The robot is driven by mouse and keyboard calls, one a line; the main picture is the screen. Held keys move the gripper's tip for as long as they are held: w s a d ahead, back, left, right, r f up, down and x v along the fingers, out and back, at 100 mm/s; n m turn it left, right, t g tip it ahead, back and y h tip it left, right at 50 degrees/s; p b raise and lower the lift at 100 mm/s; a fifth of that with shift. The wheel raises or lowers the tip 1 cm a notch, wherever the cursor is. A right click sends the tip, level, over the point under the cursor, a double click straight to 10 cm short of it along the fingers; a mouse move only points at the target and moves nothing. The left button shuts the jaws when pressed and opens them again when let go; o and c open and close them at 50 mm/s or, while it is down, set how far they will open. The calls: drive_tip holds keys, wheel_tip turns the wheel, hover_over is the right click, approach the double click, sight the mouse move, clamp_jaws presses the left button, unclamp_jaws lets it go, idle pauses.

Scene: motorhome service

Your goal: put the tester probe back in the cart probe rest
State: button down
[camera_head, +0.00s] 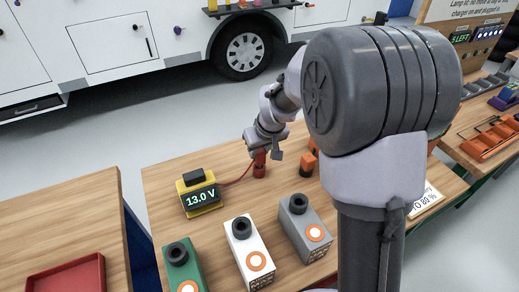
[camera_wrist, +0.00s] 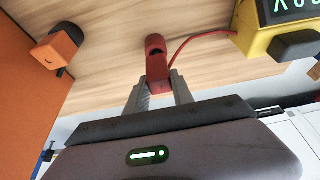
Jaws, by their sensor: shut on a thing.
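The red tester probe (camera_head: 261,157) is between the fingers of my gripper (camera_head: 263,152), low over the wooden cart top. In the wrist view my gripper (camera_wrist: 160,92) is shut on the red probe (camera_wrist: 157,72). A red piece with a dark opening (camera_wrist: 155,45) lies just beyond the fingertips, in line with the probe; it may be the probe rest. I cannot tell whether the probe is seated in it or only touching it. A red lead runs from the probe to the yellow tester (camera_head: 200,195), which reads 13.0 V.
Green (camera_head: 181,265), white (camera_head: 247,245) and grey (camera_head: 304,228) boxes with black knobs stand along the cart's near side. An orange block (camera_head: 308,163) stands right of the probe. A red tray (camera_head: 68,279) lies on the left table. My arm hides part of the right side.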

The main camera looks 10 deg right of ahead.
drive_tip(key=shift+f+b, duration=0.75)
drive_tip(key=shift+f, duration=0.2)
drive_tip(key=c, duration=1)
unclamp_jaws()
